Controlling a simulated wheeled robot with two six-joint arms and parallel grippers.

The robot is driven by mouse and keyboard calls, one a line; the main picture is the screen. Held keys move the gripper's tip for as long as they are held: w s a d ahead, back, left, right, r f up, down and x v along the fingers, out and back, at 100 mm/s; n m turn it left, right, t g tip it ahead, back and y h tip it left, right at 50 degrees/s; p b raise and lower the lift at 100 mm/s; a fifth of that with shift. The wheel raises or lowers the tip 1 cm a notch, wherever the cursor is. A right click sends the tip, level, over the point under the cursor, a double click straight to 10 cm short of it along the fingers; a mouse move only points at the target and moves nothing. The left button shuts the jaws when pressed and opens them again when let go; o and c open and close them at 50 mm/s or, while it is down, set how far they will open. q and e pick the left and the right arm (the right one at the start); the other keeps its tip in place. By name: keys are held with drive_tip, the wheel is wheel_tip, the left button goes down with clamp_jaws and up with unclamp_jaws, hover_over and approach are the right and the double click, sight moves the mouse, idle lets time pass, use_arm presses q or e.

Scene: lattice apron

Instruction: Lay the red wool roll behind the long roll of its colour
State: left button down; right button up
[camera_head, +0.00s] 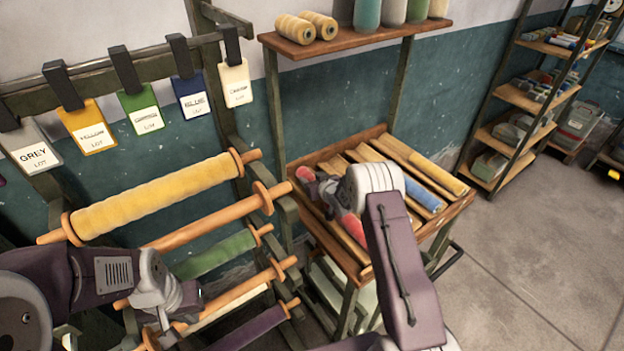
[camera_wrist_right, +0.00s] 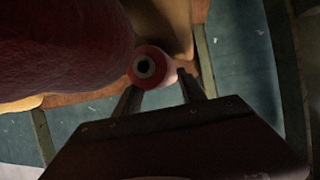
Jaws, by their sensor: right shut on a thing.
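My right gripper (camera_head: 316,186) is at the left side of the wooden tray (camera_head: 462,204). It is shut on a small red wool roll (camera_head: 306,174), mostly hidden by the jaws. In the right wrist view, the roll's round end with a dark core (camera_wrist_right: 148,67) shows between the fingers (camera_wrist_right: 160,92). A red long roll (camera_head: 352,228) lies in the tray, partly hidden under my right wrist. A large dark red surface (camera_wrist_right: 60,45), probably that roll, fills the wrist view's upper left. Whether the held roll touches the tray is unclear. My left gripper (camera_head: 164,318) is low at the left, its jaws unclear.
A rack with a thick yellow roll (camera_head: 155,196) and bare bars stands left. A shelf with cones (camera_head: 368,14) hangs above.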

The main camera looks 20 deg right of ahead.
drive_tip(key=shift+f, duration=0.35)
drive_tip(key=o, duration=1.5)
drive_tip(key=shift+s+r, duration=0.15)
drive_tip(key=shift+r, duration=0.4)
drive_tip(key=b+v, duration=0.1)
drive_tip(key=v, duration=0.9)
drive_tip(key=shift+s+d+b, duration=0.15)
drive_tip(key=shift+s+b, duration=0.15)
drive_tip(key=shift+b, duration=0.05)
drive_tip(key=shift+s+r, duration=0.25)
drive_tip(key=shift+s, duration=0.25)
drive_tip(key=s+a+g, duration=0.1)
drive_tip(key=s+g, duration=0.2)
drive_tip(key=s, duration=0.7)
drive_tip(key=s+a+f+m+g+h, duration=0.1)
drive_tip(key=s+g, duration=0.3)
drive_tip(key=s, duration=0.5)
drive_tip(key=s+a+m+g, duration=0.1)
drive_tip(key=s+g, duration=0.3)
drive_tip(key=s, duration=0.6)
drive_tip(key=shift+s+a+f+h, duration=0.15)
drive_tip(key=shift+s+a+h, duration=0.2)
drive_tip(key=shift+a+h, duration=0.05)
